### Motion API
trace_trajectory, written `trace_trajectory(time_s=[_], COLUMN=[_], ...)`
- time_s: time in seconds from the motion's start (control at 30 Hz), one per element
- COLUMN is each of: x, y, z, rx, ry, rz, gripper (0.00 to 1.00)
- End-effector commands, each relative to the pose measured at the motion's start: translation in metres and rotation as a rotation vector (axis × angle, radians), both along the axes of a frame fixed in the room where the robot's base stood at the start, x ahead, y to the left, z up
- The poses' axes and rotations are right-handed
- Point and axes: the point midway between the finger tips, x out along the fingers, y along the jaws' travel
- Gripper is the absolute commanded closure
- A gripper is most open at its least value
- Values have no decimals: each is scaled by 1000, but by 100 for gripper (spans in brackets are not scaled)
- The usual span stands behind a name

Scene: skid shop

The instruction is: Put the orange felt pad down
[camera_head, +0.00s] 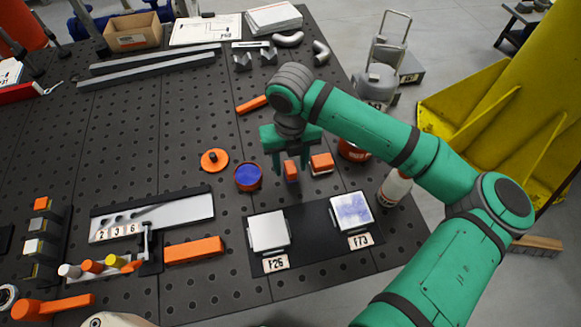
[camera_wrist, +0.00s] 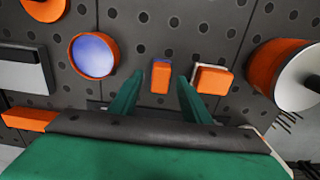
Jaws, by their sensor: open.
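My gripper (camera_head: 290,168) is open, low over the perforated table. In the wrist view its two green fingers (camera_wrist: 160,82) stand apart on either side of a small orange block (camera_wrist: 161,77), which I take to be the orange felt pad. The pad also shows in the head view (camera_head: 291,172), below the gripper. Gaps show between it and the fingers in the wrist view. Whether its underside rests fully on the table is hard to see. Another orange block with a pale base (camera_wrist: 212,79) lies just right of the right finger; the head view shows it too (camera_head: 321,161).
A round tin with a blue inside (camera_head: 248,177) and an orange knobbed disc (camera_head: 214,160) lie left of the gripper. A dark mat (camera_head: 310,231) with two square plates lies nearer.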

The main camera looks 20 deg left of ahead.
Motion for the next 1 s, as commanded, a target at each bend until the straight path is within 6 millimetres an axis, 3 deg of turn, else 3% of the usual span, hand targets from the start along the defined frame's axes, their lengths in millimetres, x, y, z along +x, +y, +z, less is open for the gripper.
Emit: trace_trajectory(time_s=[0.3, 0.5, 1.0], x=[0, 0, 0], y=[0, 0, 0], z=[65, 89, 96], rx=[2, 1, 0], ry=[-2, -3, -1], rz=[0, 0, 0], gripper=[57, 57, 57])
